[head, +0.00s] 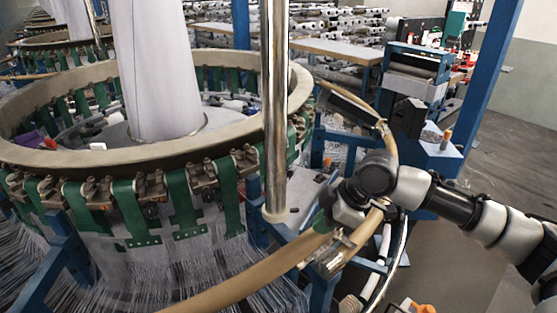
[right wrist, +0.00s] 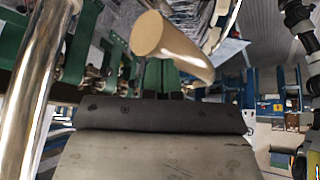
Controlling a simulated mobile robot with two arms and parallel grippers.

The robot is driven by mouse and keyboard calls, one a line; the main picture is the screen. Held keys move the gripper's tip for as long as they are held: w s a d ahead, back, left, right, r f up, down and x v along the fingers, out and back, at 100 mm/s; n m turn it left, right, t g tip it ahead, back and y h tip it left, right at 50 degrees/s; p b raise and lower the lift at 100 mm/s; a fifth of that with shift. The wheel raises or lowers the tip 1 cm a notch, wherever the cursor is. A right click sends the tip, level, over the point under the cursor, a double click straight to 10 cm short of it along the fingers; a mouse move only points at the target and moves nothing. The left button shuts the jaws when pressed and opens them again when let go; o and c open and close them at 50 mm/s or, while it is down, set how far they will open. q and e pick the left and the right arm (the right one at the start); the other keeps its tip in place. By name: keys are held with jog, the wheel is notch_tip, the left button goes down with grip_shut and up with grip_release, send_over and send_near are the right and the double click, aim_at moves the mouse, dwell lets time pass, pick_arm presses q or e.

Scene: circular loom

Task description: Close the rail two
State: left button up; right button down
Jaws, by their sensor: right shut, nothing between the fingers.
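A tan curved rail runs round the front of the circular loom. Its front section (head: 245,277) rises from the bottom edge toward my right gripper. A second tan section (head: 391,146) curves down on the right, past my wrist; a short tan piece (head: 364,229) shows below the wrist. In the right wrist view a tan rail end (right wrist: 180,50) shows its flat cut face just beyond the gripper. My right gripper (head: 328,221) is shut and empty, close to the front section; I cannot tell whether it touches. The joint between the sections is partly hidden. My left gripper is out of view.
A shiny vertical post (head: 275,120) stands left of my right gripper, near it in the right wrist view too (right wrist: 35,90). The loom ring (head: 150,155) carries green straps and clamps. Blue frame posts stand behind. Grey floor (head: 510,170) is free at right.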

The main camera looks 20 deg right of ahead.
jog(key=shift+y, duration=0.5)
jog(key=d+f+b, duration=0.1)
jog(key=f+b, duration=0.1)
jog(key=f, duration=0.3)
jog(key=s+f+b, duration=0.1)
jog(key=f+b, duration=0.2)
jog(key=f, duration=0.3)
jog(key=d+f+b, duration=0.1)
jog(key=f+b, duration=0.2)
jog(key=f, duration=0.3)
jog(key=shift+s+d+f, duration=0.1)
jog(key=shift+s+d, duration=0.1)
jog(key=shift+d, duration=0.1)
jog(key=shift+s+f, duration=0.4)
jog(key=shift+f, duration=0.1)
jog(key=shift+b, duration=0.3)
jog(key=b+v, duration=0.1)
jog(key=v, duration=1.1)
jog(key=shift+w+a+r+t, duration=0.15)
jog(key=shift+a+r+t, duration=0.15)
jog(key=shift+r+t, duration=0.1)
